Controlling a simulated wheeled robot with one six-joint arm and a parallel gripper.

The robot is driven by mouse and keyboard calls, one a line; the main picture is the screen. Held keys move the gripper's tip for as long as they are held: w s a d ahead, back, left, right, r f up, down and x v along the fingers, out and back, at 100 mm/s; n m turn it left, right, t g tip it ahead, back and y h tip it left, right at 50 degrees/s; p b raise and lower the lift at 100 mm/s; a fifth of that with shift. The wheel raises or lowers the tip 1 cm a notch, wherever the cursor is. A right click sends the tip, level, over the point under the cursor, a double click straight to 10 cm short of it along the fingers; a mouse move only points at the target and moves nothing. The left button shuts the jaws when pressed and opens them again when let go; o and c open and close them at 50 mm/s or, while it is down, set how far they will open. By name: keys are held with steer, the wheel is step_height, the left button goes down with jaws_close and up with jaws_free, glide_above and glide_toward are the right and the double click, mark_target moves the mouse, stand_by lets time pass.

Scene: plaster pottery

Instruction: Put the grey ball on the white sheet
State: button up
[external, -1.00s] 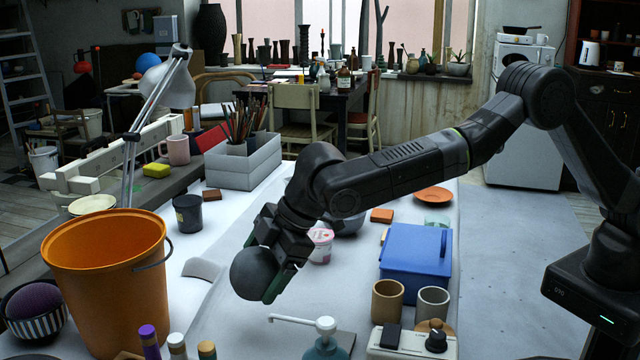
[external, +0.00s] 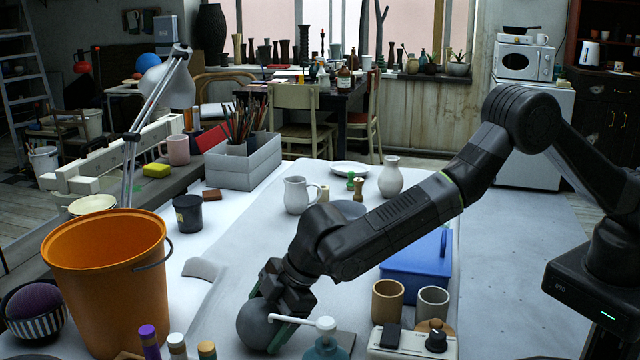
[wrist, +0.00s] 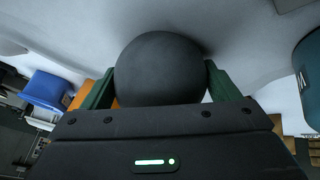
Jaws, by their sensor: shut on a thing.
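The grey ball (external: 257,322) is between the fingers of my gripper (external: 272,326), low over the front part of the white sheet (external: 215,312). In the wrist view the round dark ball (wrist: 160,68) fills the space between the two green fingers (wrist: 160,88), which press on its left and right sides. The white sheet (wrist: 240,30) lies behind the ball in that view. I cannot tell whether the ball touches the sheet.
A soap pump (external: 325,338) stands just right of my gripper, its spout close to the fingers. An orange bucket (external: 105,280) is to the left. A blue box (external: 415,262) and two cups (external: 387,301) stand to the right. Paint bottles (external: 177,345) are in front.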

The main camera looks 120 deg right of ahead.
steer(key=shift+r, duration=0.15)
steer(key=o, duration=1.6)
steer(key=shift+f, duration=0.2)
steer(key=b+v, duration=0.1)
steer(key=v, duration=1.1)
steer(key=shift+s+r, duration=0.1)
steer(key=shift+d, duration=0.1)
